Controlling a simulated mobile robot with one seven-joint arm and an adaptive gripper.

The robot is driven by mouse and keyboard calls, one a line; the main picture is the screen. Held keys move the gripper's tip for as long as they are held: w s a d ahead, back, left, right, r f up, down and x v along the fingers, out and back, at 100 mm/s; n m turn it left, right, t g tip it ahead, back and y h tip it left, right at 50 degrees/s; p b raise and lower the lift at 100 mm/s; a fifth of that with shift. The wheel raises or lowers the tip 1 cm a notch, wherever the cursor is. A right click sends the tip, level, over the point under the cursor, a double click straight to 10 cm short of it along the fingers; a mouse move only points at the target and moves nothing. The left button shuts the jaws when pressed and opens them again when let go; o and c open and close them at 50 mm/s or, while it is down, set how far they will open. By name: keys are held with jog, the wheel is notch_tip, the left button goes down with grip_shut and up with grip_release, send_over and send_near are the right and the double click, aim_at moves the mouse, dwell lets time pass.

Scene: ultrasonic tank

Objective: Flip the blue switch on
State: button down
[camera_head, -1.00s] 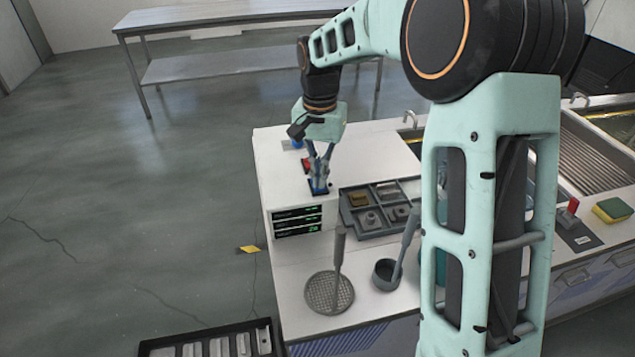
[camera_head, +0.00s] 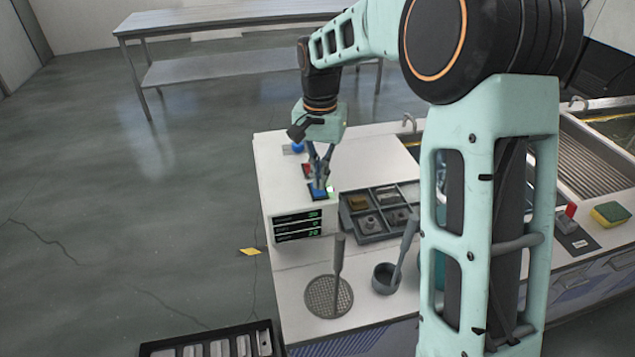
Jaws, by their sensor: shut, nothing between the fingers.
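The blue switch (camera_head: 318,194) sits on the top front edge of the white control box (camera_head: 288,205). A small green light (camera_head: 330,189) shows beside it. My gripper (camera_head: 320,184) points down with its fingers shut and empty. Its fingertips are right at the blue switch and hide part of it. I cannot tell whether they touch it. A red switch (camera_head: 307,169) is just behind, and a blue knob (camera_head: 297,147) is farther back on the box. The front displays (camera_head: 298,225) show green digits.
A dark compartment tray (camera_head: 372,228) with small parts stands right of the box. A round mesh strainer (camera_head: 329,297) and a small dark cup (camera_head: 385,277) stand in front. A red switch (camera_head: 570,210) and a sponge (camera_head: 610,214) are at the right.

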aim_at(320, 192)
jog(key=shift+r+p, duration=1.7)
jog(key=shift+r, duration=0.8)
